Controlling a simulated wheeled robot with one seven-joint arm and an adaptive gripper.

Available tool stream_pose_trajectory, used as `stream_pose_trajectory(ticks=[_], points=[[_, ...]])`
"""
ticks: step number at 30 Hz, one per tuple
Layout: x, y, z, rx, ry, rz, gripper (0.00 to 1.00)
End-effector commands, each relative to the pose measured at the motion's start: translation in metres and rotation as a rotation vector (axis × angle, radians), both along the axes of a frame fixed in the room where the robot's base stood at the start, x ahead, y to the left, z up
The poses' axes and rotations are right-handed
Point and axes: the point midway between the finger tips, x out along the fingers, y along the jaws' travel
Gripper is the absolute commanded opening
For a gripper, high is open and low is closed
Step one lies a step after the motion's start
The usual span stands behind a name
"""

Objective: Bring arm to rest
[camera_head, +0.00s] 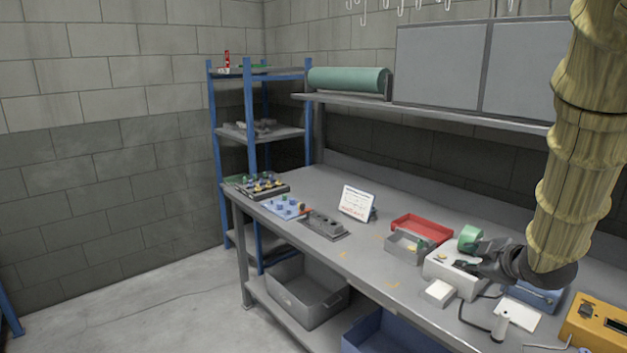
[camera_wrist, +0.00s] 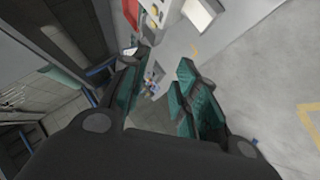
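My tan, segmented arm (camera_head: 588,130) comes down from the upper right in the head view. My dark gripper (camera_head: 472,258) is at its lower end, over the right part of the workbench (camera_head: 385,281). In the wrist view, the two green-padded fingers of my gripper (camera_wrist: 160,75) stand apart, with a clear gap and nothing held between them. A rounded green thing (camera_head: 469,238) shows just behind the gripper in the head view. I cannot tell whether they touch.
Around the gripper are a light box (camera_head: 442,270), a small white block (camera_head: 439,292), a blue case (camera_head: 538,297) and a yellow device (camera_head: 596,322). A red tray (camera_head: 421,228) and a white sign (camera_head: 356,203) stand farther left. Open floor (camera_head: 130,300) lies left of the bench.

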Motion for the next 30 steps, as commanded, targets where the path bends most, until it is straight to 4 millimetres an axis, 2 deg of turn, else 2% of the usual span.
stream_pose_trajectory(ticks=[1, 8, 17, 20, 23, 30], points=[[0.0, 0.0, 0.0, 0.0, 0.0, 0.0, 0.3], [-0.004, 0.009, -0.037, 0.042, 0.047, -0.027, 0.3], [-0.019, 0.022, -0.101, 0.114, 0.132, -0.085, 0.3], [-0.028, 0.028, -0.131, 0.146, 0.173, -0.115, 0.3], [-0.042, 0.038, -0.173, 0.188, 0.231, -0.158, 0.3], [-0.096, 0.062, -0.278, 0.294, 0.392, -0.296, 0.3]])
